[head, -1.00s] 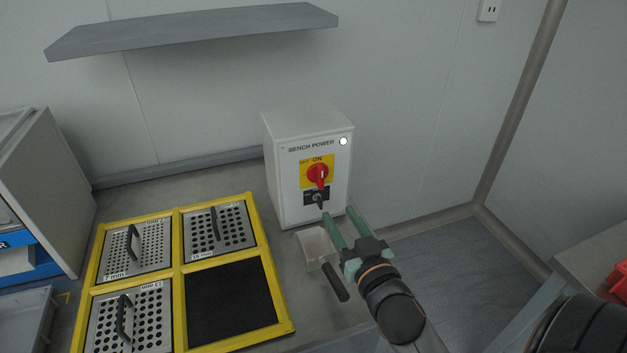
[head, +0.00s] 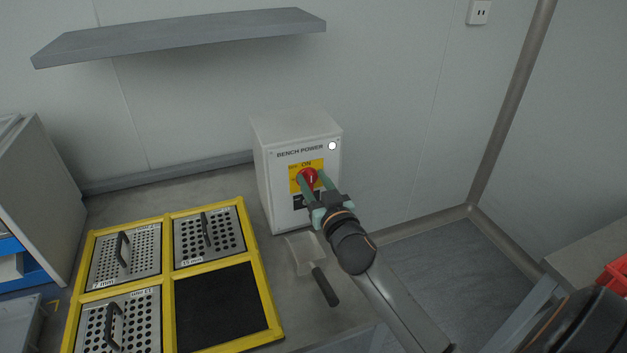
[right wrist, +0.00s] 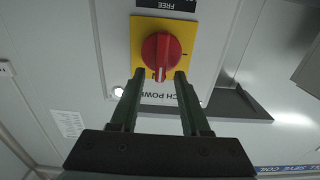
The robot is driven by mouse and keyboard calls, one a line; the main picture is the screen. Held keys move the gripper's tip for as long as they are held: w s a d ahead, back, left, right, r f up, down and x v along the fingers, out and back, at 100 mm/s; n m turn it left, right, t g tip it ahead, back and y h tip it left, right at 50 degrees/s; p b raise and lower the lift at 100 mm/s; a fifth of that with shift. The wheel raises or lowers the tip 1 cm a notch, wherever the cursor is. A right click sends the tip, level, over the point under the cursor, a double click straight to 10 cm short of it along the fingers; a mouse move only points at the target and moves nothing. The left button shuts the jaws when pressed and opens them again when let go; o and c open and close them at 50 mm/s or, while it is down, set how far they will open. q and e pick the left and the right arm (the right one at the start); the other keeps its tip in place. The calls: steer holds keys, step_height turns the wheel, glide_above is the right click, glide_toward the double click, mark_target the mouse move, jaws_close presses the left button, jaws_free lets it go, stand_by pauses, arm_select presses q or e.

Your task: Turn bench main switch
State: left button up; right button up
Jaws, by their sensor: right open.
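The bench main switch is a red rotary knob (head: 307,178) on a yellow plate (head: 294,186), on the front of a white box (head: 265,190) labelled BENCH POWER. In the right wrist view the knob (right wrist: 161,55) shows with its white mark pointing down in the picture. My right gripper (head: 314,178) is open, its green fingers reaching up to the knob. In the right wrist view its fingertips (right wrist: 157,76) lie either side of the knob's lower part; I cannot tell if they touch it. The lower label on the box is partly hidden by the gripper. My left gripper is not in view.
A scoop with a dark handle (head: 324,286) lies on the bench in front of the box. A yellow frame (head: 169,250) with perforated sieve plates stands at left. A grey shelf (head: 180,38) is on the wall above. A red bin (head: 615,274) shows at right.

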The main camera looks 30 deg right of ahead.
steer(key=shift+w, duration=0.1)
jaws_close()
stand_by(0.3)
